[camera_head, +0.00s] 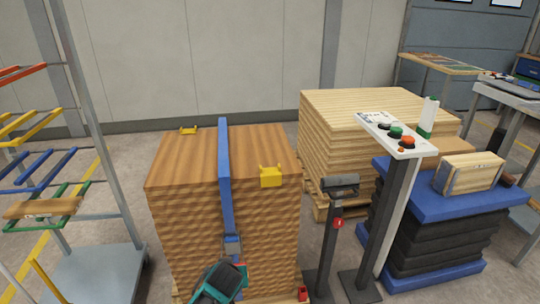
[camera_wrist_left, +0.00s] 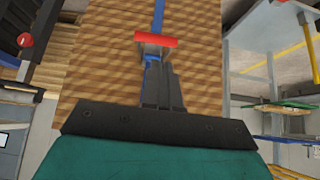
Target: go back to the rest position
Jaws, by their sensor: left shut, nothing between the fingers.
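My left gripper (camera_head: 226,280) shows at the bottom of the head view, teal and black, in front of the wooden stack's near side. In the left wrist view its dark fingers (camera_wrist_left: 160,82) are together with nothing between them. A blue strap (camera_head: 225,170) runs over the brown wooden stack (camera_head: 180,230) and down its near face to a grey buckle (camera_head: 232,246). In the left wrist view a red handle piece (camera_wrist_left: 156,40) lies just beyond the fingertips; I cannot tell whether they touch it. My right gripper is not in view.
A rack with coloured bars (camera_head: 45,165) stands left. Yellow corner protectors (camera_head: 271,176) sit on the stack. Right of it are a button post (camera_head: 395,140), a shorter dark post (camera_head: 335,190), a pale wood stack (camera_head: 350,105) and a blue-topped lift table (camera_head: 425,205).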

